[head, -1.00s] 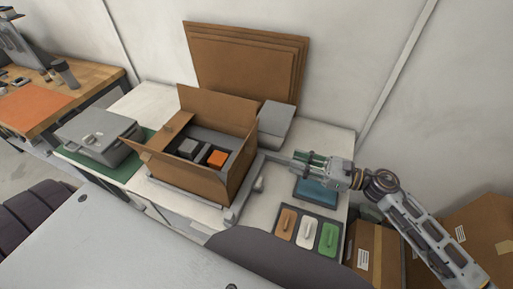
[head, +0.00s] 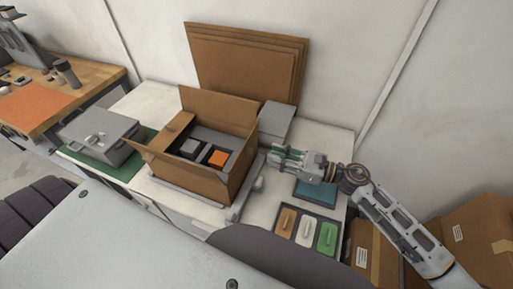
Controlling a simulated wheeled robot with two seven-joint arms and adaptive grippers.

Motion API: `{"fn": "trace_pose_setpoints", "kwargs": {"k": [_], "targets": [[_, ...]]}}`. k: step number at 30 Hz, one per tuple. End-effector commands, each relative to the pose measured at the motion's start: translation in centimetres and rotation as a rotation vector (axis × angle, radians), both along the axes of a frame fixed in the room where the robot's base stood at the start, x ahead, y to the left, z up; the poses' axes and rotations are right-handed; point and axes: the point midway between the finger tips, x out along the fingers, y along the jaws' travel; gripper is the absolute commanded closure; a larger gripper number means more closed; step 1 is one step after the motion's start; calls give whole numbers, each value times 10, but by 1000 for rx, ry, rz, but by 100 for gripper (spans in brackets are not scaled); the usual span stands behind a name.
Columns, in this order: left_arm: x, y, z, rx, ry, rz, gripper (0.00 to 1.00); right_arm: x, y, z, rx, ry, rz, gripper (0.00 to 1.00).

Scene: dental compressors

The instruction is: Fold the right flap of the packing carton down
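The open brown packing carton (head: 195,177) stands on the white table. Its right flap (head: 243,152) stands roughly upright along the right edge. The back flap (head: 215,108) also stands up, and a brown panel (head: 178,127) lies at the left side of the opening. Grey parts and an orange block (head: 217,158) show inside. My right gripper (head: 272,155) is just right of the right flap, with its fingers pointing left at it and a small gap seeming to remain. Nothing shows between its fingers; how far they are apart is unclear. My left gripper is out of view.
A grey box (head: 276,122) stands behind the gripper. A blue tray (head: 315,191) and a dark tray (head: 305,240) with orange, white and green pieces lie to the right. A grey case (head: 98,134) sits left on a green mat. Flat cardboard sheets (head: 245,62) lean on the wall.

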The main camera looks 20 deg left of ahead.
Motion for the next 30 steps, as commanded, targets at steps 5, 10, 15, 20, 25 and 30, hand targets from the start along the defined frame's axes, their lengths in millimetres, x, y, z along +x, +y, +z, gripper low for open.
{"fn": "trace_pose_setpoints", "kwargs": {"k": [5,10,15,20,25,30], "targets": [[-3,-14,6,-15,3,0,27,-2,20,2,1,0,2,75],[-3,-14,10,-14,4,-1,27,-3,37,2,2,1,1,75],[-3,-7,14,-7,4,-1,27,-4,52,2,1,1,2,75],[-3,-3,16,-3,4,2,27,-4,63,2,1,0,1,75],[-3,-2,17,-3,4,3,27,-4,69,0,0,0,1,75],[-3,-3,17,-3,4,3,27,-4,70,0,0,0,1,75]]}}
